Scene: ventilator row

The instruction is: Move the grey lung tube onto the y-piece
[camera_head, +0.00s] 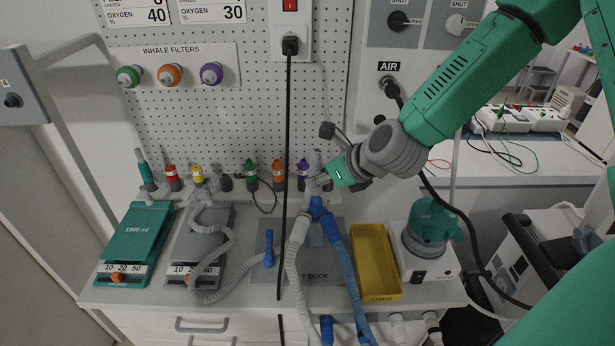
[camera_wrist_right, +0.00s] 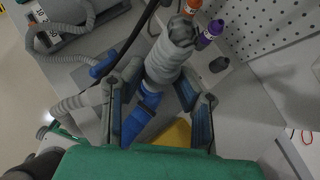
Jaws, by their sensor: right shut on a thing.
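The grey lung tube (camera_head: 217,238) is corrugated and curls from the grey lung (camera_head: 185,255) over the bench. Its blue end (camera_head: 268,248) rests near the dock plate; it also shows in the wrist view (camera_wrist_right: 103,66). The blue y-piece (camera_head: 317,207) joins a white hose and a blue hose. A grey ribbed piece (camera_wrist_right: 166,58) sits in line with the y-piece (camera_wrist_right: 138,118), at its upper end. My right gripper (camera_head: 332,180) is shut on this grey piece, with one finger on each side. The exact contact is partly hidden. My left gripper is not in view.
A green lung (camera_head: 135,240) lies at the left. A yellow tray (camera_head: 375,262) and a green-topped humidifier (camera_head: 430,225) stand right of the hoses. Coloured connectors line the pegboard's foot. A black cable (camera_head: 288,150) hangs just left of the y-piece.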

